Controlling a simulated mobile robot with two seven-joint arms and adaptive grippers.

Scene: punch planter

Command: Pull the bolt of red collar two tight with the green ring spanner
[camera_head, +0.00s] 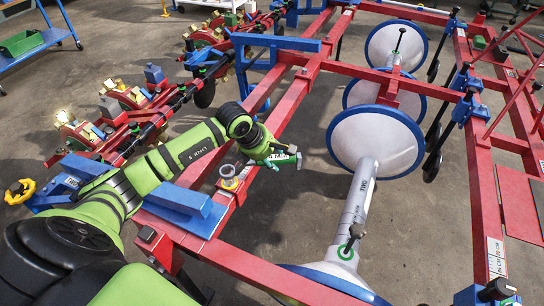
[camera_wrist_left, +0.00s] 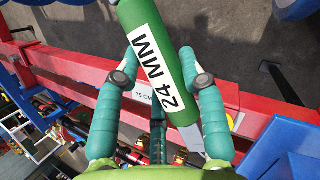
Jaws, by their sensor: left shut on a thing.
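The green ring spanner (camera_head: 288,163) has a white "24 MM" label on its thick handle (camera_wrist_left: 173,95). My left gripper (camera_head: 268,152) is shut on this handle above the near red beam; its two teal fingers (camera_wrist_left: 160,78) press on either side in the left wrist view. A grey steel part shows at the handle's lower end in that view; the ring end is not clear. A red part (camera_head: 390,95) sits on the shaft between the white discs, but I cannot tell whether it is red collar two. No collar bolt can be picked out surely. My right gripper is not in view.
The red beam (camera_head: 300,95) runs diagonally beneath the gripper. White discs with blue rims (camera_head: 370,140) and a grey pipe (camera_head: 360,195) stand to the right. Blue brackets (camera_head: 190,208) and red units with brass-coloured parts (camera_head: 80,130) lie left. Bare floor shows between beam and discs.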

